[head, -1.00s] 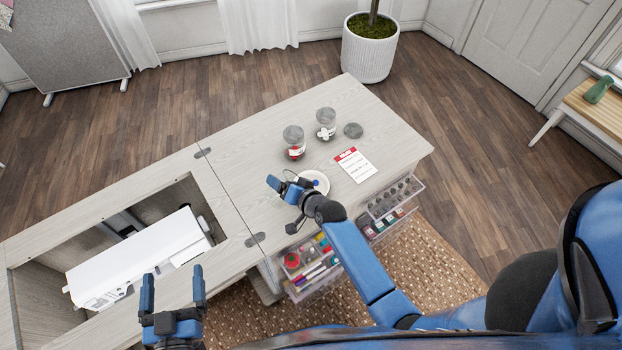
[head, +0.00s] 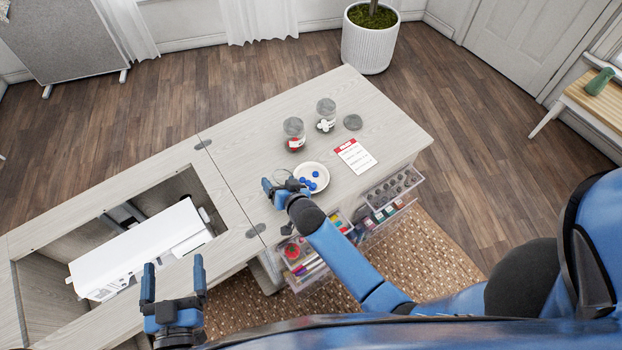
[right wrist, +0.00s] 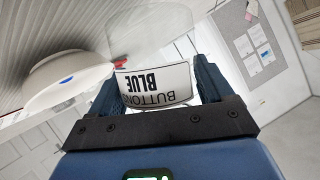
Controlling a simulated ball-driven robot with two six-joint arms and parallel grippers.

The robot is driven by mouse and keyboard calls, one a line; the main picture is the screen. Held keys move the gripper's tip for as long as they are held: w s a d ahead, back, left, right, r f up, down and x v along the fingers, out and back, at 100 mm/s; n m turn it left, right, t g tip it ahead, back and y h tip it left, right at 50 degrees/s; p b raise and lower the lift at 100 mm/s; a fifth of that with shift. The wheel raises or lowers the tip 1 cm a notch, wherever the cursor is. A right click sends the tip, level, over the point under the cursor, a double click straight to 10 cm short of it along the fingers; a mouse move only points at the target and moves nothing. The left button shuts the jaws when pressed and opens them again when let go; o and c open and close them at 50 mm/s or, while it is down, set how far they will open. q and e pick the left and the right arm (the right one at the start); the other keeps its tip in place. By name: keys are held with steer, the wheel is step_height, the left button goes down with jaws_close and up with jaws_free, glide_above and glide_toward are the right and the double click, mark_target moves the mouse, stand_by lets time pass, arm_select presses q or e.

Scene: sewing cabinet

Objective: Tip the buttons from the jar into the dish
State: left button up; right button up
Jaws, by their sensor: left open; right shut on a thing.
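The white dish (head: 325,182) lies on the cabinet top with several blue buttons (head: 309,182) in it. The dish also shows at the left of the right wrist view (right wrist: 50,85), with a bit of blue on it. My right gripper (head: 280,188) is just left of the dish in the head view. It is shut on a clear jar (right wrist: 150,80) whose label reads BLUE BUTTONS, upside down in the wrist view. The clear part of the jar looks empty; the part behind the label is hidden. My left gripper (head: 173,285) is open and empty near the sewing machine.
A jar with red contents (head: 294,133) and a jar with a white label (head: 326,113) stand behind the dish. A grey round lid (head: 352,122) and a red-topped card (head: 356,156) lie nearby. The sewing machine (head: 140,250) sits in the left opening. Open drawers (head: 395,188) jut out in front.

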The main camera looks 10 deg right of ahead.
steer(key=shift+s+a+f+n+t+h+b, duration=0.3)
steer(key=shift+a+f+n+t+h+b, duration=0.45)
steer(key=shift+b, duration=2.3)
steer(key=shift+s+a+r+n+h+b, duration=0.1)
steer(key=shift+a+r+n+h+b, duration=0.2)
steer(key=shift+n+b, duration=0.55)
steer(key=shift+s+f, duration=0.15)
